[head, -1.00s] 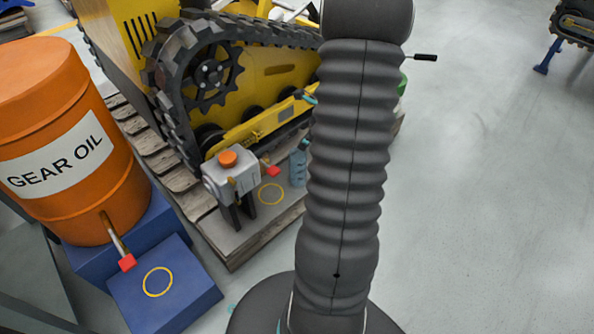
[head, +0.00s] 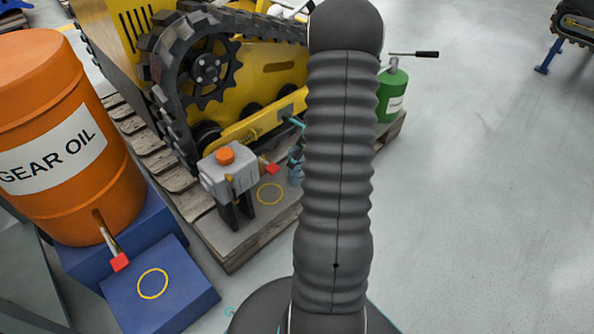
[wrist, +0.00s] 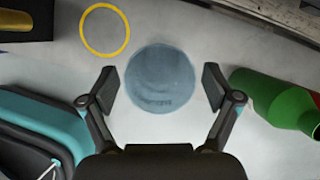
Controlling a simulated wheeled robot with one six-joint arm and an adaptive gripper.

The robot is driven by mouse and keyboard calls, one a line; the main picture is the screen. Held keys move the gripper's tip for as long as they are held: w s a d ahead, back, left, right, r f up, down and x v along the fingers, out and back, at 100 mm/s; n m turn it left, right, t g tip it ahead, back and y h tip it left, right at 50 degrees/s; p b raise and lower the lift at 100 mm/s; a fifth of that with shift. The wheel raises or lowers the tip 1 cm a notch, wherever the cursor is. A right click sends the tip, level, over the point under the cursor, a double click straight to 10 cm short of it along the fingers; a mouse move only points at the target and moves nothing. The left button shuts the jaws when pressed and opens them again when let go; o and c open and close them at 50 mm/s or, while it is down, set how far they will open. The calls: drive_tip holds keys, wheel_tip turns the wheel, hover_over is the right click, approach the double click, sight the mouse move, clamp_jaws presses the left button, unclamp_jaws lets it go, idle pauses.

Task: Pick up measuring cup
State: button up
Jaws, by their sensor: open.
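The measuring cup (wrist: 160,78) is a blue-grey, see-through round vessel seen from above in the wrist view. It stands on a light grey surface. My gripper (wrist: 160,84) is open, with one finger at each side of the cup in the picture and a small gap to each. I cannot tell how high the fingers are above it. In the head view a bluish part of the cup (head: 295,169) shows at the left edge of my arm, which hides the rest. My gripper is hidden there.
A green bottle (wrist: 283,98) lies close right of the cup in the wrist view; a teal and black object (wrist: 40,130) is lower left. A yellow ring (wrist: 105,30) marks the surface. In the head view, a grey tank with orange cap (head: 230,168) and tracked machine (head: 270,85) stand nearby.

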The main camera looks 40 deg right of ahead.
drive_tip(key=c, duration=1.5)
